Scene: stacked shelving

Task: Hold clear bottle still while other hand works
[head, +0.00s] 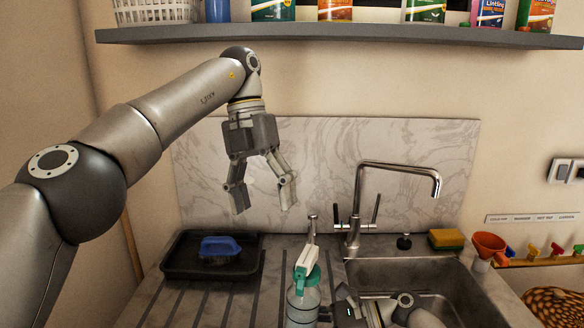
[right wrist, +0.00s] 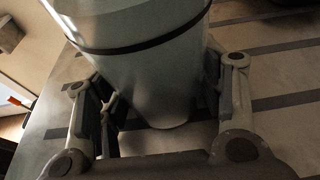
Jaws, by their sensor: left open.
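The clear bottle (head: 302,305) stands upright on the counter left of the sink, with a green and white spray head (head: 306,265) on top. My right gripper (head: 338,310) is low beside it. In the right wrist view the bottle body (right wrist: 150,70), with a dark band around it, is between the fingers of the right gripper (right wrist: 160,95). Both pads appear to be against its sides; the contact is dim. My left gripper (head: 262,203) is open and empty, fingers pointing down, above and left of the bottle and apart from it.
A black tray (head: 180,268) with a blue-handled brush (head: 220,247) lies at the left. A tap (head: 400,168) rises behind the sink (head: 460,285). A sponge (head: 446,239) and an orange funnel (head: 488,244) are at the right. A shelf (head: 330,34) crosses above.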

